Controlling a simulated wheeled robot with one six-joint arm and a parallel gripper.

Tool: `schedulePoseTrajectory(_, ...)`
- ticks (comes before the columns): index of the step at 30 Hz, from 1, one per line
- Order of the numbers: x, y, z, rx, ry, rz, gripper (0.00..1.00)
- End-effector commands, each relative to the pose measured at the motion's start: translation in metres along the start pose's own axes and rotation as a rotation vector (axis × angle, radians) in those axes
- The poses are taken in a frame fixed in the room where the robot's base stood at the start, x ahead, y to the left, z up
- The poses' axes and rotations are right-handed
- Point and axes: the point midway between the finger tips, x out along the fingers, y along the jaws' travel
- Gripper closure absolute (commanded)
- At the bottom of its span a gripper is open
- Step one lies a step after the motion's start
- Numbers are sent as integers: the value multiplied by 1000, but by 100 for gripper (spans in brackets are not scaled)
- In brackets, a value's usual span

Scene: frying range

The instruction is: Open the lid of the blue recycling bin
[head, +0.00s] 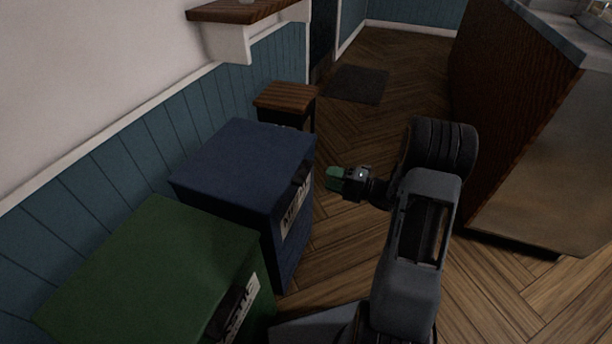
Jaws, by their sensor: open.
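The blue recycling bin (285,245) stands against the left wall, with a white label on its front face. Its flat blue lid (245,152) lies closed on top. A dark handle or catch shows at the lid's front edge, above the label. My gripper (335,178) is in front of the bin, just right of that edge, with greenish fingertips pointing left towards it. A small gap seems to show between the fingertips and the bin. My gripper is open and holds nothing that I can see.
A green bin (160,260) stands beside the blue one, nearer to me. A wooden stool (286,97) stands behind the blue bin, and a wooden shelf (235,12) juts from the wall above. A counter (540,150) bounds the right. Wooden floor with a dark mat (357,84) lies between.

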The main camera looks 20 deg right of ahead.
Motion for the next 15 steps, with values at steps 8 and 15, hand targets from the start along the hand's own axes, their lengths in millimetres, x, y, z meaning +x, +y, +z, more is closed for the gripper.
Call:
schedulePoseTrajectory(8,52,-3,-1,-2,4,-1,55)
schedulePoseTrajectory(15,79,-1,-1,-2,3,-1,55)
